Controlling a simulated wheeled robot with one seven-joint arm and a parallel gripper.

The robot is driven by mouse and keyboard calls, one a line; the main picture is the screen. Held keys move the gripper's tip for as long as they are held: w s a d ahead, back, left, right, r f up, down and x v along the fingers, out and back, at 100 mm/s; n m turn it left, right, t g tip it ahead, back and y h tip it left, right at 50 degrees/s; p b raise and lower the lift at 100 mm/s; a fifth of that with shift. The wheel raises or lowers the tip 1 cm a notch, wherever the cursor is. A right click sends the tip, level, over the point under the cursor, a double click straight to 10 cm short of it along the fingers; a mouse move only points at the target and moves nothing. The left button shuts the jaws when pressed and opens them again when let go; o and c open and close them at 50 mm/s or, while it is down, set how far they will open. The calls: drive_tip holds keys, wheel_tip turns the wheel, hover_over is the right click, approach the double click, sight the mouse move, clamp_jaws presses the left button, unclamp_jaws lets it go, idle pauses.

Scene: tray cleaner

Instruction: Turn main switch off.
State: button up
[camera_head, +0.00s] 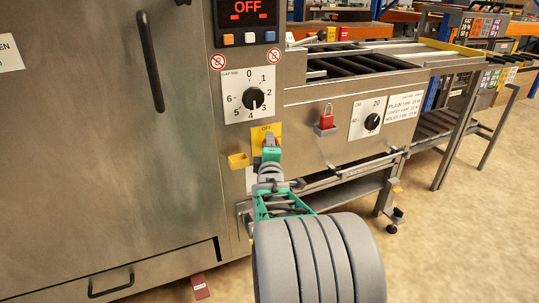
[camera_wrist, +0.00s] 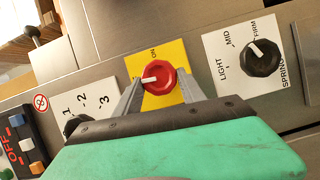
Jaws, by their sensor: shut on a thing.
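The main switch is a red round knob (camera_wrist: 160,78) with a white pointer, on a yellow plate (camera_wrist: 142,62) marked ON. In the wrist view the pointer aims left, not at the ON mark above it. In the head view the yellow plate (camera_head: 266,129) reads OFF at its top, above the knob. My gripper (camera_wrist: 160,86) is shut on the knob, one finger on each side. In the head view my gripper (camera_head: 270,148) reaches the plate from below and mostly hides the knob.
Above the switch are a gap dial (camera_head: 253,98) and a display (camera_head: 245,10) reading OFF. A red padlock (camera_head: 326,119) and another dial (camera_head: 372,121) are at right. Another dial (camera_wrist: 262,58) is beside the plate.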

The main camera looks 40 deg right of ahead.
drive_tip(key=shift+f+n+b, duration=0.1)
drive_tip(key=shift+n+b, duration=0.3)
drive_tip(key=shift+n, duration=0.1)
drive_tip(key=o, duration=1.3)
drive_tip(key=p+v, duration=0.2)
drive_tip(key=v, duration=0.6)
drive_tip(key=shift+f+p, duration=0.2)
drive_tip(key=shift+p, duration=0.15)
